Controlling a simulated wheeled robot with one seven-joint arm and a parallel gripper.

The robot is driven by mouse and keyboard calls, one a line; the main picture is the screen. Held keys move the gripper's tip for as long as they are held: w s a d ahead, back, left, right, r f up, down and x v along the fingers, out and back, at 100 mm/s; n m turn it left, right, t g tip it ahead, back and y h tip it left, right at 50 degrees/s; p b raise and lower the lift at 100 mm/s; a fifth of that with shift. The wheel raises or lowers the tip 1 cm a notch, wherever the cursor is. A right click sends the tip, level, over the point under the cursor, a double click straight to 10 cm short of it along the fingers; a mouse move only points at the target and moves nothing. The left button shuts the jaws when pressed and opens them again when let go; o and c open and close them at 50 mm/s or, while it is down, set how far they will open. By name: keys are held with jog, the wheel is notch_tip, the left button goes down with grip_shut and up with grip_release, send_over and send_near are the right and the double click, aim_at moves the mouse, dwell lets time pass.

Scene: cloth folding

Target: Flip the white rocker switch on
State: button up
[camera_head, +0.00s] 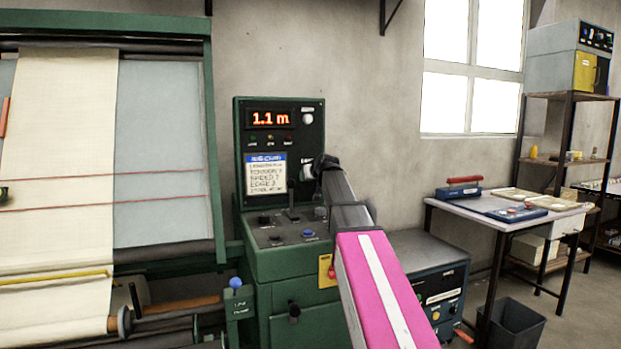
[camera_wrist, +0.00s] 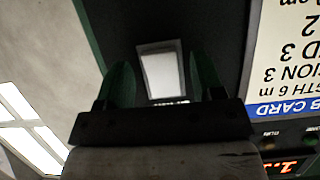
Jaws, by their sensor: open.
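The white rocker switch (camera_wrist: 162,74) is on the dark face of a green control cabinet, beside the job card (camera_wrist: 283,55). In the wrist view it shows between my two fingers. In the head view part of the switch (camera_head: 307,172) shows just left of my gripper (camera_head: 321,163), which covers some of the panel. My gripper (camera_wrist: 160,66) is open and empty, its green fingers to either side of the switch in the picture. I cannot tell whether they touch the panel. Which way the rocker is tipped is not clear.
A lower ledge (camera_head: 290,236) bears a lever and several buttons. A cloth machine (camera_head: 208,130) stands left. A worktable (camera_head: 470,208) and bin (camera_head: 515,325) stand right.

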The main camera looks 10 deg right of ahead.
jog(key=shift+w, duration=0.1)
jog(key=c, duration=0.9)
jog(key=shift+f+t, duration=0.2)
jog(key=shift+t, duration=0.5)
jog(key=shift+c, duration=0.2)
jog(key=o, duration=0.9)
jog(key=shift+o, duration=0.2)
jog(key=v, duration=1)
jog(key=shift+s+d, duration=0.15)
jog(key=shift+s, duration=0.2)
jog(key=shift+r, duration=0.1)
